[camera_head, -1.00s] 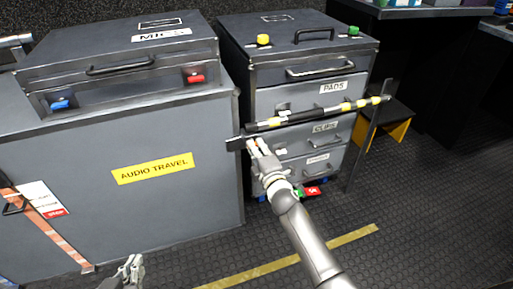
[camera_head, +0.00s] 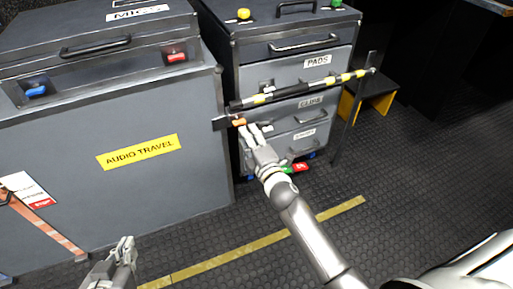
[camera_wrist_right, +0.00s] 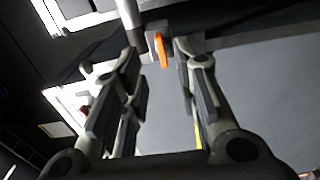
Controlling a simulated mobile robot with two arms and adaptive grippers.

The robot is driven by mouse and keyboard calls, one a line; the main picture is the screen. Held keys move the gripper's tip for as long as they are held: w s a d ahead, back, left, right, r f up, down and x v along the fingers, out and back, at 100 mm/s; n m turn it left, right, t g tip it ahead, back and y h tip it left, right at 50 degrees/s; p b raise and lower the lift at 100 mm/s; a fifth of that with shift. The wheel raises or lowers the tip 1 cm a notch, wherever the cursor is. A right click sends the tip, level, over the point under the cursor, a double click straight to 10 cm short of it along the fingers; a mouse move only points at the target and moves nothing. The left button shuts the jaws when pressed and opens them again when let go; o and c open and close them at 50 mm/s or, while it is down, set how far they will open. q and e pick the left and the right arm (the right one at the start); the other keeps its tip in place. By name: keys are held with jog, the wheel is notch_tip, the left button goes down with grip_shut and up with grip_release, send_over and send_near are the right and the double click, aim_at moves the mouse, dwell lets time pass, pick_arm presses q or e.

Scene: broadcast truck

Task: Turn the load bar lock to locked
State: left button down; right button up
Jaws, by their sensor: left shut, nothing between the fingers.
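The load bar (camera_head: 310,88), black with yellow bands, runs across the front of the drawer case. The load bar lock, a small orange lever (camera_head: 239,122), sits below the bar's left end. It also shows in the right wrist view (camera_wrist_right: 160,50), near the gap between the fingertips. My right gripper (camera_head: 248,130) is open, with its fingertips close beside the lever; I cannot tell whether they touch it. My left gripper (camera_head: 126,243) is shut and empty, low in front of the grey travel case, away from the lock.
The drawer case (camera_head: 290,45) stands behind the bar. A yellow step (camera_head: 378,102) stands right. A yellow line (camera_head: 240,255) crosses the open floor.

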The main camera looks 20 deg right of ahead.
jog(key=s, duration=0.5)
jog(key=shift+s+d, duration=0.1)
jog(key=shift+s, duration=0.3)
